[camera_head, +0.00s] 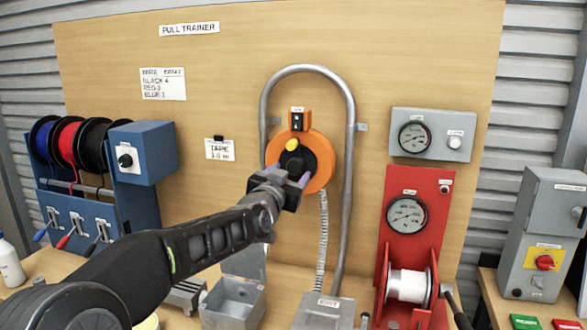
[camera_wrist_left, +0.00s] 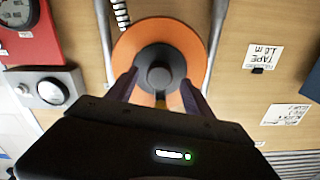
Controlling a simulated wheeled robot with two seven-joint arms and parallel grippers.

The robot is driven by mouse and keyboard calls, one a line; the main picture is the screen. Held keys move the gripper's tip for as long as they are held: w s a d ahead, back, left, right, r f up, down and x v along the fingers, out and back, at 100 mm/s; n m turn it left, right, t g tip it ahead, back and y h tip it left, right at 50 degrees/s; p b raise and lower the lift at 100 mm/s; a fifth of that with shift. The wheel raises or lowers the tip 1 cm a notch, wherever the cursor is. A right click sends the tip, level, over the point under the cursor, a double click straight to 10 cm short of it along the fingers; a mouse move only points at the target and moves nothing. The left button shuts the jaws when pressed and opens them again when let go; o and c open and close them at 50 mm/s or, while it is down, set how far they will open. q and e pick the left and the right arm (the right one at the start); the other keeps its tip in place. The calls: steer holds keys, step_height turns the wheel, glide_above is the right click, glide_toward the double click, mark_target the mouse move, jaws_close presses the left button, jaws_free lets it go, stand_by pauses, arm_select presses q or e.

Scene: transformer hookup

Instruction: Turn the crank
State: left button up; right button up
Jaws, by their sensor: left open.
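An orange reel disc (camera_head: 321,172) with a black hub (camera_head: 293,163) is mounted on the wooden board. A yellow knob (camera_head: 292,145) shows at the top of the hub. My left gripper (camera_head: 298,183) is in front of the disc's lower part. In the left wrist view, my left gripper (camera_wrist_left: 160,96) is open, its fingers on either side of the dark hub (camera_wrist_left: 159,72), with the orange disc (camera_wrist_left: 127,48) behind. I cannot tell if the fingers touch it. A dark crank-like handle (camera_head: 453,301) is beside the red winch unit (camera_head: 421,182). My right gripper is not in view.
A grey conduit (camera_head: 349,130) arches around the disc. A blue spool rack (camera_head: 128,208) stands left. A grey gauge box (camera_head: 432,135) hangs right. Open grey boxes (camera_head: 233,297) lie on the bench below. The board (camera_head: 230,70) above is mostly bare.

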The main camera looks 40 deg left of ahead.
mark_target(294, 170)
arm_select(q)
steer(key=shift+x, duration=1.6)
steer(key=shift+c, duration=0.3)
jaws_close()
